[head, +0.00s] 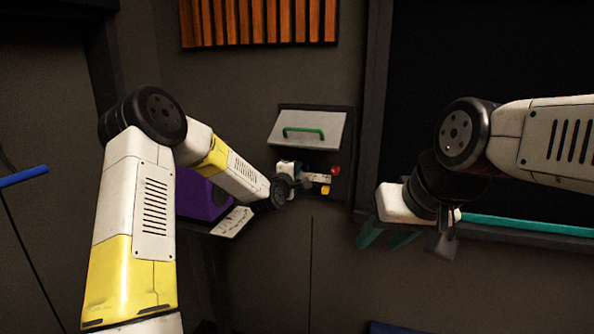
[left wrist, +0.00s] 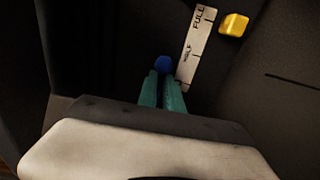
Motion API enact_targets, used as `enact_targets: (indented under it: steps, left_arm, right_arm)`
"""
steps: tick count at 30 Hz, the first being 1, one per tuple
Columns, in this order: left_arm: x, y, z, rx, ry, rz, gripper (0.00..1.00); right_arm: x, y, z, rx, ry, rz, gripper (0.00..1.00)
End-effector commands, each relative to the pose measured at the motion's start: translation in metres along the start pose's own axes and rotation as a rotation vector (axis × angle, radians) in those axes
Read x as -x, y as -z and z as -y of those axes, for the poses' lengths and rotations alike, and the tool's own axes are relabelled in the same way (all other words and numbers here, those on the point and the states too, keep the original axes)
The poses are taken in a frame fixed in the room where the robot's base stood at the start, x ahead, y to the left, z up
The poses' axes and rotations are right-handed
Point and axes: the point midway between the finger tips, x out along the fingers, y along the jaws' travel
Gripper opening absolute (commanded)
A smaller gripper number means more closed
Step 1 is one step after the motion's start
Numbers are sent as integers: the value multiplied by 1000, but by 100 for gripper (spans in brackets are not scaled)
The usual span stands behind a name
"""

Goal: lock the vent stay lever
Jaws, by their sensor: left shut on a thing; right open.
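A grey vent flap (head: 322,125) with a green handle (head: 304,132) stands tilted out from a dark recess in the wall in the head view. Below it are a red knob (head: 336,171) and a yellow knob (head: 325,190). My left gripper (left wrist: 161,90) is shut on a blue knob (left wrist: 162,63), beside a white scale plate (left wrist: 196,45) marked FULL and HALF. The yellow knob also shows in the left wrist view (left wrist: 235,24). The lever's shaft is hidden. My right gripper (head: 387,240) is open and empty, low at the right, away from the panel.
A dark frame with a teal-edged ledge (head: 530,224) is at the right, near my right arm. A purple object (head: 198,195) and a white marked plate (head: 232,222) are behind my left arm. A slatted orange panel (head: 258,22) is above the flap.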

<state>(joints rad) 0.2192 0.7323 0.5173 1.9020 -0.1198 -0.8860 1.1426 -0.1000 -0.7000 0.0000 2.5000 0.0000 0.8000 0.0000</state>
Motion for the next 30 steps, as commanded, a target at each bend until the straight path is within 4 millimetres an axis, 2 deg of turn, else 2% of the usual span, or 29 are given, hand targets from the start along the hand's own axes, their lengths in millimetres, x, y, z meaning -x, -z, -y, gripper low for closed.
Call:
enact_targets:
  steps: [19,30]
  left_arm:
    - [0,-2,3,-32,3,2,0]
    - [0,-1,14,-271,3,-3,0]
  right_arm:
    - [0,0,0,0,0,0,44]
    - [0,0,0,0,0,0,44]
